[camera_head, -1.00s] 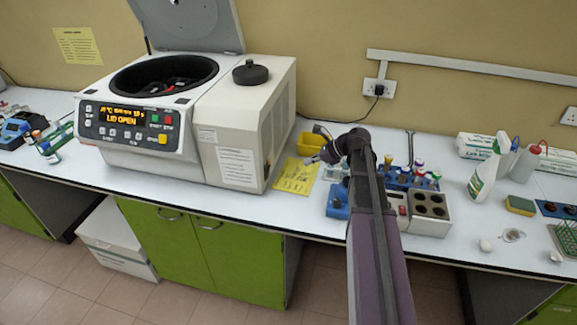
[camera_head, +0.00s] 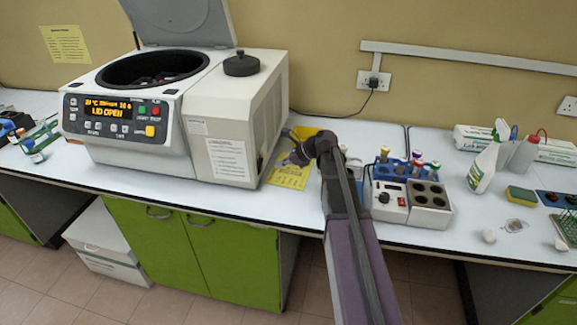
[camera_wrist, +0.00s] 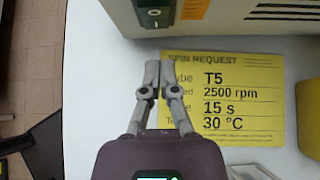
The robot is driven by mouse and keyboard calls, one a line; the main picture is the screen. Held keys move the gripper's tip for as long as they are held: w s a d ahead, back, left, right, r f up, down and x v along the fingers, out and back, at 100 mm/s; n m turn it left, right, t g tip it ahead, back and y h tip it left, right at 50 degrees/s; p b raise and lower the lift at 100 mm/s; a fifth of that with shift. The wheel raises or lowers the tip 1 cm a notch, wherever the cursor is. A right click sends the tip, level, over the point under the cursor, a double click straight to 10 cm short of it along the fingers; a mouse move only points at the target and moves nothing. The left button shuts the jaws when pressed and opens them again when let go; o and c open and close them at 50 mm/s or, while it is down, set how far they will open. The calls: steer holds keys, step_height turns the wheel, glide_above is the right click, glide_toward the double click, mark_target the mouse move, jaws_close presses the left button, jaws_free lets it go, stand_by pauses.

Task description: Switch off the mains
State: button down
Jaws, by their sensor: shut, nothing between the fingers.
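The centrifuge (camera_head: 230,110) stands on the bench at the left, its lid raised and its display (camera_head: 105,107) lit with "LID OPEN". In the wrist view its lower side shows at the top, with a small dark panel carrying a pale, green-lit rocker switch (camera_wrist: 153,16); which position it is in I cannot tell. My gripper (camera_wrist: 158,72) is shut and empty, fingertips pointing towards that panel but apart from it. In the head view my gripper (camera_head: 290,160) is small, beside the centrifuge's right side. A wall socket (camera_head: 374,80) with a black plug is behind.
A yellow spin request sheet (camera_wrist: 220,95) lies under and right of my fingers. A yellow container (camera_head: 306,133) stands behind my wrist. A tube rack (camera_head: 398,170) and a block with wells (camera_head: 430,203) stand right of my arm. A spray bottle (camera_head: 484,165) is further right.

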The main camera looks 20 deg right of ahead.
mark_target(262, 165)
steer(key=shift+w+a+r+p, duration=0.2)
steer(key=shift+w+a, duration=0.3)
steer(key=shift+a, duration=0.35)
steer(key=shift+w+a+r+p, duration=0.15)
steer(key=shift+w+a, duration=0.3)
steer(key=shift+a, duration=0.35)
steer(key=shift+d, duration=0.15)
